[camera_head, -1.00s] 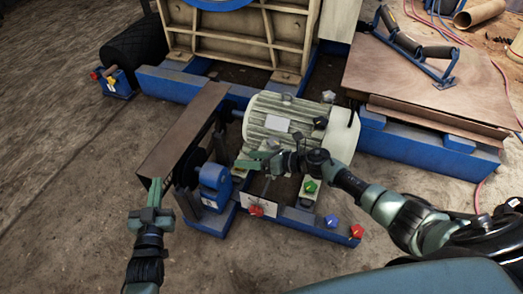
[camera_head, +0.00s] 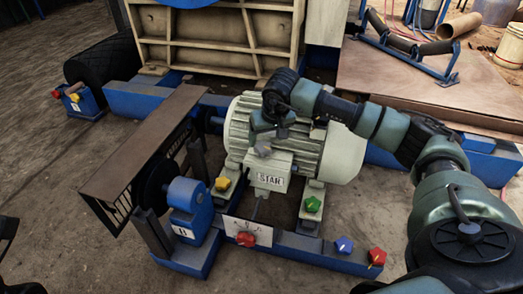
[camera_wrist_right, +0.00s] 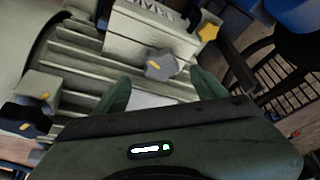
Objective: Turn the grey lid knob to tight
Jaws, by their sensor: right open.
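The grey lid knob (camera_head: 263,150) sits on the cream terminal box (camera_head: 270,172) marked STAR, on the side of the motor (camera_head: 240,128). In the right wrist view the grey knob (camera_wrist_right: 160,65) carries a yellow mark and lies ahead of the fingertips, between their lines. My right gripper (camera_head: 265,126) hangs just above the knob. Its two green fingers are apart and empty in the right wrist view (camera_wrist_right: 162,88), and I see no contact with the knob. My left gripper is not in view; only dark arm parts show at the left edge.
A yellow knob (camera_head: 222,184), red knob (camera_head: 246,239), green knob (camera_head: 312,204) and blue knob (camera_head: 344,244) stand around the box and blue frame. A brown belt guard (camera_head: 145,150) is to the left. Open floor lies at the front left.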

